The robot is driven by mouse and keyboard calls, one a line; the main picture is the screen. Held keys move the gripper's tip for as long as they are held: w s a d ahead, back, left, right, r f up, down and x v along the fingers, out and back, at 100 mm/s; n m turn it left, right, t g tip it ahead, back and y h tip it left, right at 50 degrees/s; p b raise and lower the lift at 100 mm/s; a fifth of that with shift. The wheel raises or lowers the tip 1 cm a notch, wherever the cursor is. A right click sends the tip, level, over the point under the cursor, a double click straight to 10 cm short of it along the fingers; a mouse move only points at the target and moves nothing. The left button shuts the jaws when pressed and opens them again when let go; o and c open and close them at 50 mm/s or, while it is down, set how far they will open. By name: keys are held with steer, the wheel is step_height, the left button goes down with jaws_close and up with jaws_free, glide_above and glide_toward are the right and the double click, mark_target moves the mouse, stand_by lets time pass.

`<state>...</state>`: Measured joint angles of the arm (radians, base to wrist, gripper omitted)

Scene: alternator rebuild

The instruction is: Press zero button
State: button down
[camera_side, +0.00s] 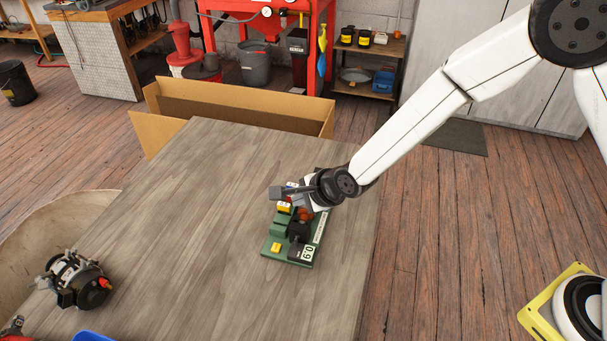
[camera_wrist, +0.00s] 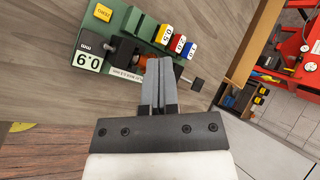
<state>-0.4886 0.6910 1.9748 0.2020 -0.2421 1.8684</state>
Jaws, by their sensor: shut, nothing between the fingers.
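A green measuring device (camera_side: 280,229) lies on the table near its right edge. A flat yellow button (camera_side: 276,247) sits at its near left corner, and shows at the upper left in the wrist view (camera_wrist: 103,13). A white number plate (camera_wrist: 88,61) is beside a black housing on the device. My gripper (camera_wrist: 158,62) is shut and empty. It is over the far part of the device, away from the yellow button. In the side view my gripper (camera_side: 303,201) hides part of the device.
Yellow (camera_wrist: 165,34), red (camera_wrist: 179,43) and blue (camera_wrist: 190,50) numbered blocks stand along the device. An alternator (camera_side: 76,280) sits on the table at left. A cardboard box (camera_side: 240,112) stands behind the table. The table's middle is clear.

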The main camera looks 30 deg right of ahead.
mark_target(279, 248)
steer(key=shift+w+a+f+m+t+y, duration=0.15)
steer(key=shift+a+f+m, duration=0.35)
steer(key=shift+a, duration=0.4)
steer(key=shift+w+a+f+m+t+y, duration=0.1)
steer(key=shift+a+f+m, duration=0.15)
steer(key=shift+a+m, duration=0.5)
steer(key=shift+w+a+f+m+t+y, duration=0.15)
steer(key=shift+a+f+m, duration=0.3)
steer(key=shift+a, duration=0.55)
steer(key=shift+f, duration=0.15)
steer(key=shift+f, duration=4.2)
steer(key=shift+f, duration=0.85)
steer(key=shift+r, duration=0.2)
steer(key=shift+s+r, duration=0.1)
steer(key=shift+r, duration=0.55)
steer(key=shift+r, duration=0.15)
steer(key=shift+r, duration=2.4)
